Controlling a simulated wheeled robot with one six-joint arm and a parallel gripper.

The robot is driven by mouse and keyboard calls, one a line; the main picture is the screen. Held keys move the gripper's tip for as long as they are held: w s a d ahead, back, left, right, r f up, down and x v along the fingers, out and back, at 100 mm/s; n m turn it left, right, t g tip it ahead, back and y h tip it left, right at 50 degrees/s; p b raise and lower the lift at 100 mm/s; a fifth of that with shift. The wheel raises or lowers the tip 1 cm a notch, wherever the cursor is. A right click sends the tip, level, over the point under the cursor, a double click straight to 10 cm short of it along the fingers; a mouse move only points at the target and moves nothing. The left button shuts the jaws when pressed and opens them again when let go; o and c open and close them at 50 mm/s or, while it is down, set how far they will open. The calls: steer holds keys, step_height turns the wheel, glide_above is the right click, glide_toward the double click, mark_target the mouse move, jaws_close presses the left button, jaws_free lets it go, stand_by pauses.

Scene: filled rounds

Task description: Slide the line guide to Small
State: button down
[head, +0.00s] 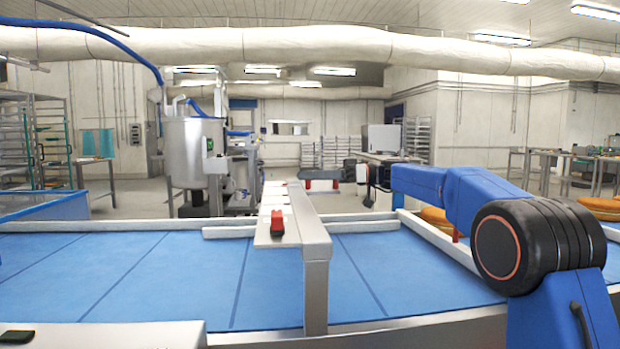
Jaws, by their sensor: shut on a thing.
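A pale metal beam (316,262) runs away from me over the blue conveyor. On its top sit a red handle (277,222) at the near part and small pale label plates farther back, with lettering too small to read. White guide rails (230,232) lie across the belt on both sides of the beam. My blue arm reaches in from the right, and my gripper (312,181) is at the beam's far end, pointing left, beyond the red handle. It is shut on the line guide; the held part is small and mostly hidden.
The blue conveyor (150,270) fills the foreground, with a metal front edge. A side rail (440,240) and orange rounds (436,216) are at the right, near my arm. A steel tank (195,150) and racks stand behind. The left belt is clear.

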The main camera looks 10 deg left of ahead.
steer(key=c, duration=1.8)
jaws_free()
steer(key=shift+o, duration=0.2)
steer(key=shift+d, duration=0.1)
steer(key=v, duration=1.2)
